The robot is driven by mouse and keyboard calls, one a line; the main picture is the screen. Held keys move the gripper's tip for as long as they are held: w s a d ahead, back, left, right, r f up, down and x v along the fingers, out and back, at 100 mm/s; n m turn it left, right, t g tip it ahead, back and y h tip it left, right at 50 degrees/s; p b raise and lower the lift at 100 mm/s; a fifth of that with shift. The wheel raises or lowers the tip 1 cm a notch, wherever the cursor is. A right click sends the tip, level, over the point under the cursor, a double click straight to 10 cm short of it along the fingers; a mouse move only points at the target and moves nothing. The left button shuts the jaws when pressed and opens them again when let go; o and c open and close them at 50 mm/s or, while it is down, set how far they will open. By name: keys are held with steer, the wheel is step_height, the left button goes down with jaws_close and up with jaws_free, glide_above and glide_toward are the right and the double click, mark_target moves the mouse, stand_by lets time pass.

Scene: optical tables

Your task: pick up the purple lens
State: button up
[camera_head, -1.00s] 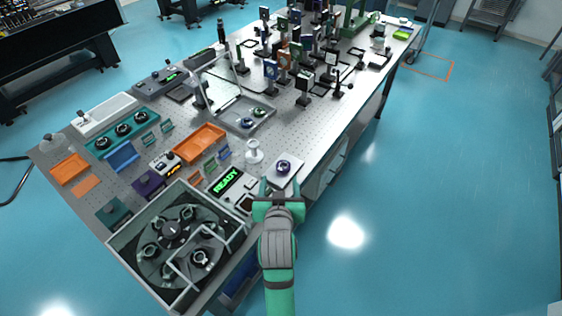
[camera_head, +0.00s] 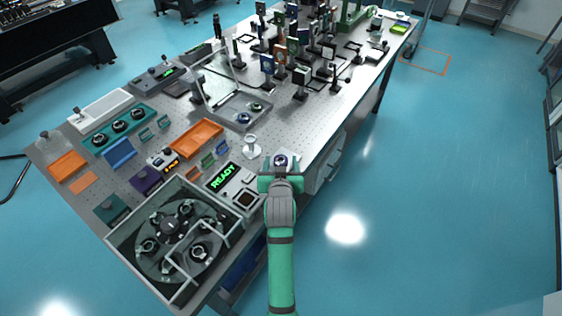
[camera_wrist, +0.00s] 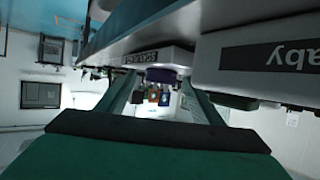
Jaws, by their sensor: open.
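The purple lens (camera_head: 281,160) is small and dark, on a pale plate (camera_head: 293,157) at the near right edge of the table. My green gripper (camera_head: 281,172) is at its near side, with the fingers pointing towards it. In the wrist view, which appears upside down, the lens (camera_wrist: 162,75) shows as a purple band between the two open fingers (camera_wrist: 160,92). The fingers seem apart from it, though the exact gap cannot be told. My gripper hides part of the plate in the head view.
A grey device with a green READY display (camera_head: 223,177) stands left of my gripper; a labelled pale box (camera_wrist: 255,60) is close by in the wrist view. A white stemmed holder (camera_head: 251,147) stands left of the lens. Optics mounts (camera_head: 300,82) crowd the far table. Floor to the right is clear.

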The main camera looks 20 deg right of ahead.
steer(key=c, duration=1.2)
steer(key=shift+c, duration=0.2)
